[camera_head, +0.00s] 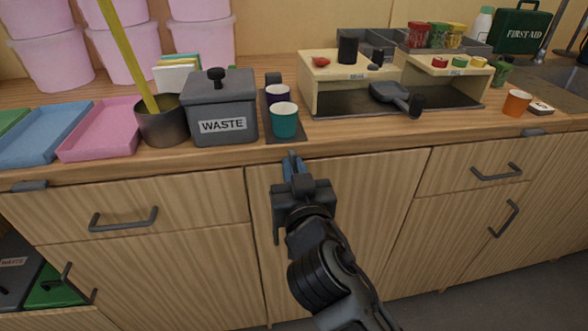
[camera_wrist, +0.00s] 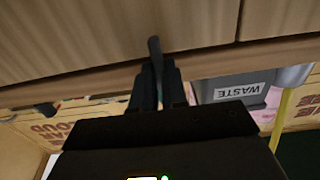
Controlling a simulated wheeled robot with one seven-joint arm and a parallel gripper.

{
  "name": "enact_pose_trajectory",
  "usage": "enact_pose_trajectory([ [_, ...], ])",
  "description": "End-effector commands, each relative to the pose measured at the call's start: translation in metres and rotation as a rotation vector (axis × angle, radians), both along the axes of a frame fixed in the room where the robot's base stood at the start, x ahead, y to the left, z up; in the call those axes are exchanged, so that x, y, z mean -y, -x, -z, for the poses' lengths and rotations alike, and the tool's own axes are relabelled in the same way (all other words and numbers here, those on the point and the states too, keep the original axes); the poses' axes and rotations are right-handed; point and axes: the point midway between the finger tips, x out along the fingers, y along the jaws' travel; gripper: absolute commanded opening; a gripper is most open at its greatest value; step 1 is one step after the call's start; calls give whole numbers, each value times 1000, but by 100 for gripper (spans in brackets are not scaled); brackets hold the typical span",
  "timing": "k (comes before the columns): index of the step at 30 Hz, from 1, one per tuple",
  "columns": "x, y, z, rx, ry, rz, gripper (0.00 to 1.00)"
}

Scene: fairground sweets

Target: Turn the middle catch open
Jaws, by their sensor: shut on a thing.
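The middle catch (camera_head: 292,155) is a small dark grey bar at the counter's front edge, above the middle cupboard door (camera_head: 370,200). In the wrist view the catch (camera_wrist: 154,46) stands out between my fingertips, its long side running across the counter edge. My gripper (camera_head: 295,168) is shut on the catch; the fingers (camera_wrist: 158,75) hide part of it. The left catch (camera_head: 30,186) and the right catch (camera_head: 533,132) lie flat along the counter edge. The middle door is closed.
On the counter just above my gripper stand a teal cup (camera_head: 284,120) and a grey waste bin (camera_head: 221,108). A wooden stand (camera_head: 308,92) is to the right. Drawer handles (camera_head: 124,220) stick out from the cupboard fronts on both sides.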

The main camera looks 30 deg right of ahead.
Motion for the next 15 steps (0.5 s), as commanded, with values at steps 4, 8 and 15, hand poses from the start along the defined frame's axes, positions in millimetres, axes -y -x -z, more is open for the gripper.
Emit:
enact_pose_trajectory([
  [4,0,0,0,0,0,0,0],
  [8,0,0,0,-1,4,0,0],
  [15,1,0,0,-21,65,0,0],
])
